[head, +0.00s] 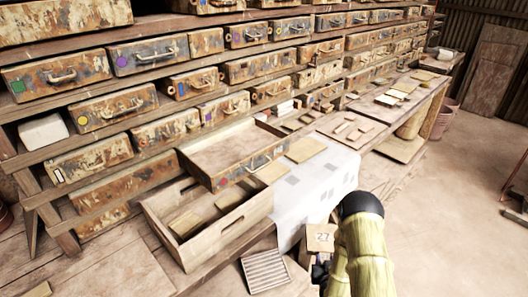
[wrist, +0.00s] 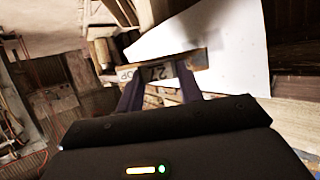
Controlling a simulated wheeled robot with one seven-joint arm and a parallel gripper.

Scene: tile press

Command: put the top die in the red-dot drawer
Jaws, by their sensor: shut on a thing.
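The top die is a brown block marked "27" (head: 321,238) near the bottom centre of the head view, just left of my arm. In the wrist view the die (wrist: 150,72) shows the letters "OP" and "27" between my fingertips. My gripper (wrist: 158,88) is shut on it. In the head view my gripper is mostly hidden behind the die and my sleeve. The red-dot drawer (head: 222,184) is pulled out from the rack, its open top facing up, with a red dot on its front. Its visible floor looks empty. The die is in front of the drawer and to its right, apart from it.
A wooden crate (head: 262,205) with blocks in it stands below the open drawer. A white cloth (head: 312,190) hangs over the bench edge between drawer and die. A ribbed plate (head: 265,271) lies low, left of the die. Other dotted drawers fill the rack. Open floor lies right.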

